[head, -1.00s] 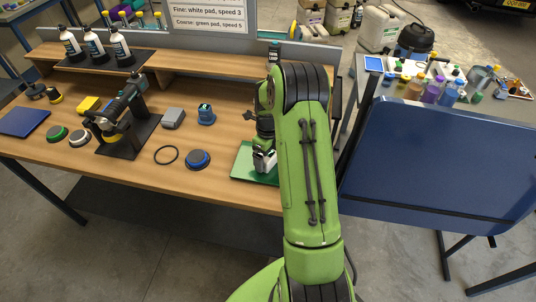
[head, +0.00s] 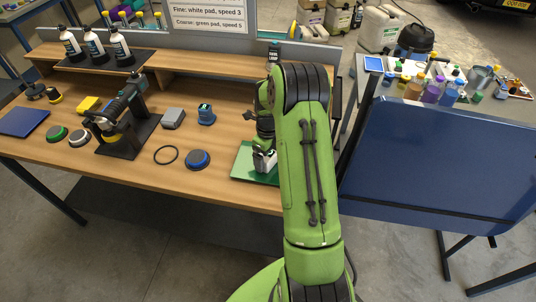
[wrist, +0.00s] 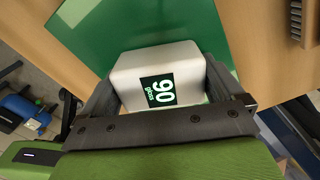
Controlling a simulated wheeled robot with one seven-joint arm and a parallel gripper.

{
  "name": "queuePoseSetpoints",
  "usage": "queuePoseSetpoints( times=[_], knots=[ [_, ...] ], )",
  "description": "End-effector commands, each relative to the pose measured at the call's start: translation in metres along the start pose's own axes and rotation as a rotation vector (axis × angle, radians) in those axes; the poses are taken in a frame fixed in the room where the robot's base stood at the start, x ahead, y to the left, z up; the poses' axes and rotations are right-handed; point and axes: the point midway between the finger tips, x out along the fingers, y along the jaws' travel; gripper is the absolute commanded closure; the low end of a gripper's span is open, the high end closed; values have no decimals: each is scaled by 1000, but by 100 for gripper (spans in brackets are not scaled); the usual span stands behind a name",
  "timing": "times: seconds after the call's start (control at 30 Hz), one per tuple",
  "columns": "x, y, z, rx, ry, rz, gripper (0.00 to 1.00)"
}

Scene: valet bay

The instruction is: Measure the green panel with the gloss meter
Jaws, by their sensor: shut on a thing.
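The green panel (head: 243,163) lies flat near the front edge of the wooden bench, partly hidden behind my arm. It also fills the upper middle of the wrist view (wrist: 145,22). The gloss meter (wrist: 130,73) is a white box with a dark display reading "90 gloss". My gripper (wrist: 165,90) is shut on the gloss meter, one finger on each side. In the head view the meter (head: 264,161) appears at the panel, below my gripper (head: 265,150). It looks to be resting on the panel, but its underside is hidden.
A polisher (head: 126,112) stands on a dark stand on the bench. A large blue panel (head: 440,165) stands to the right.

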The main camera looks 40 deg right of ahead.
Motion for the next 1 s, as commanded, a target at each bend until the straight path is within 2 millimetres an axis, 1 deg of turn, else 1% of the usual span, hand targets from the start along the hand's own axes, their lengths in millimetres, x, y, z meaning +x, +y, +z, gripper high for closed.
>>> queuePoseSetpoints(
  times=[0.7,0.8,1.0],
  knots=[
    [-67,0,0,0,1,1,37],
    [-71,0,0,0,1,1,37],
    [-70,0,0,0,1,1,37]
  ],
)
